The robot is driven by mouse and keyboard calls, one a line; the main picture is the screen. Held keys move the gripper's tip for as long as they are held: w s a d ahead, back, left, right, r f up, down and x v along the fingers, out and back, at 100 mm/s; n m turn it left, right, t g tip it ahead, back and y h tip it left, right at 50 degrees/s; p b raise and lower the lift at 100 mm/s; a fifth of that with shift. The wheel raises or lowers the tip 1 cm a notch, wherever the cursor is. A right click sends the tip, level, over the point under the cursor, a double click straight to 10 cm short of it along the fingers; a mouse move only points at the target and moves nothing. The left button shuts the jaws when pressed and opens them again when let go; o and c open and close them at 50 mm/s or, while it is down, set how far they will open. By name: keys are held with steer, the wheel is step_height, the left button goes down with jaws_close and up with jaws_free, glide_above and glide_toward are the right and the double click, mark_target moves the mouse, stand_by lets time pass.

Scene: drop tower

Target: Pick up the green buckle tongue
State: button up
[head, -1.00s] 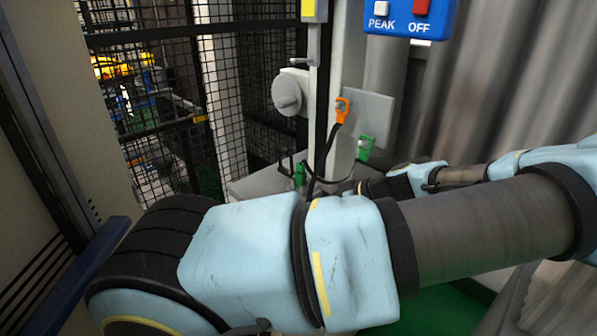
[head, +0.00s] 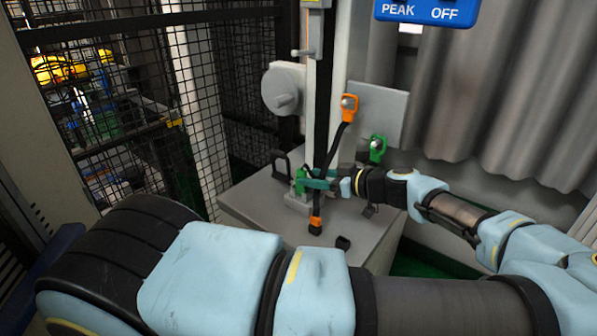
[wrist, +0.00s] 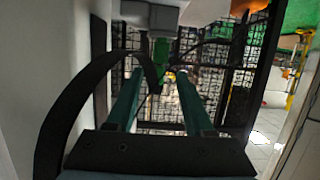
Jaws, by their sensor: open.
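A green buckle piece (head: 301,183) stands in a small pale block on the grey pedestal top. It also shows in the wrist view as a green piece (wrist: 161,50) under a pale block, just beyond and between my fingertips. A second green buckle piece (head: 376,147) hangs on the grey panel; I cannot tell for sure which one is the tongue. My gripper (head: 318,180) is open and empty, its teal fingers reaching in from the right beside the green piece on the pedestal. In the wrist view, my gripper (wrist: 158,76) shows a clear gap between its fingers.
An orange buckle piece (head: 348,106) hangs on the panel, with a black strap running down past my fingers. Another orange piece (head: 315,225) lies on the pedestal (head: 262,215). A black handle loop (head: 279,165) stands behind. Mesh fencing (head: 160,90) is at left, a curtain (head: 500,90) at right.

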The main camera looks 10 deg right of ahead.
mark_target(298, 173)
steer(key=shift+x, duration=0.9)
steer(key=p+x, duration=0.2)
steer(key=x, duration=0.1)
steer(key=p+x, duration=0.1)
steer(key=shift+w+a+r, duration=0.3)
steer(key=shift+w, duration=0.1)
steer(key=shift+w+a+f, duration=0.15)
steer(key=shift+w+f, duration=0.05)
steer(key=shift+c, duration=0.2)
jaws_close()
